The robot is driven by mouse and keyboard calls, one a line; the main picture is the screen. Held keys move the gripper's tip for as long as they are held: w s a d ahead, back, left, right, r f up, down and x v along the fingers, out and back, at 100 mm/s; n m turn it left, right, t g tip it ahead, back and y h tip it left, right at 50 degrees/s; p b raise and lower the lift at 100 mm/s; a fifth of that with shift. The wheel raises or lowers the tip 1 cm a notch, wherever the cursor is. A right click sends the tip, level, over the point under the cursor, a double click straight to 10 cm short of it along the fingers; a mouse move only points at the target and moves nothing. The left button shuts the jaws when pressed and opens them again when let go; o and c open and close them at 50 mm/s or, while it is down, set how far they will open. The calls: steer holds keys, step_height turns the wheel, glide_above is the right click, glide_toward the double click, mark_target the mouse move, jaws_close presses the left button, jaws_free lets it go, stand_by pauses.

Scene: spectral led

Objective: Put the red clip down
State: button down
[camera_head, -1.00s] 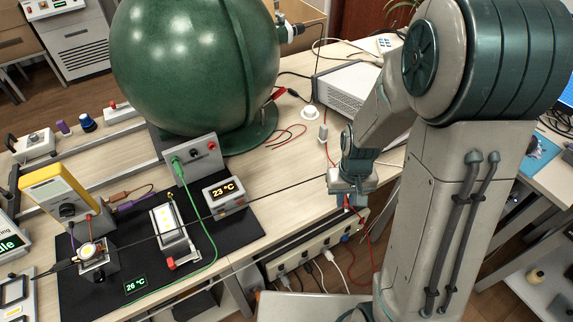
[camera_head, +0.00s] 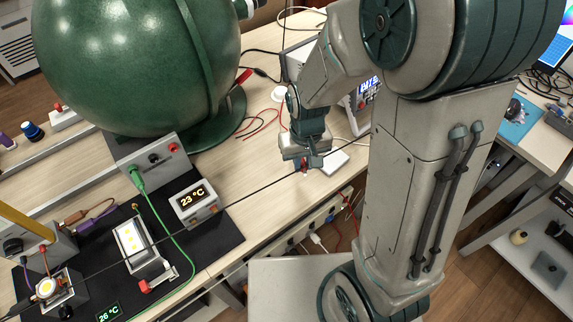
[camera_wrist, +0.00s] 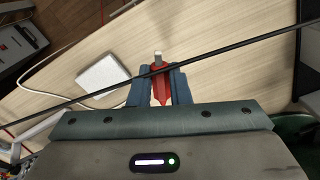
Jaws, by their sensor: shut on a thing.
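My gripper (camera_head: 303,164) hangs over the front part of the wooden table, to the right of the green sphere. In the wrist view its two blue fingers (camera_wrist: 159,88) are shut on the red clip (camera_wrist: 160,84), whose metal tip points away from the gripper. In the head view only a little of the red clip (camera_head: 304,169) shows below the fingers. Bare table top lies beneath the clip. I cannot tell whether the clip touches the table.
A thin black cable (camera_wrist: 222,52) crosses in front of the clip. A white square pad (camera_wrist: 103,77) lies beside it on the table (camera_head: 262,175). A large green sphere (camera_head: 140,60), a 23 °C display box (camera_head: 195,201) and a black mat (camera_head: 218,240) are to the left.

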mark_target(288, 174)
steer(key=w+a+f, duration=0.3)
steer(key=shift+w+a, duration=0.2)
steer(key=shift+w, duration=0.1)
steer(key=shift+f, duration=2)
steer(key=shift+f, duration=0.2)
steer(key=c, duration=1.3)
jaws_free()
steer(key=shift+c, duration=0.2)
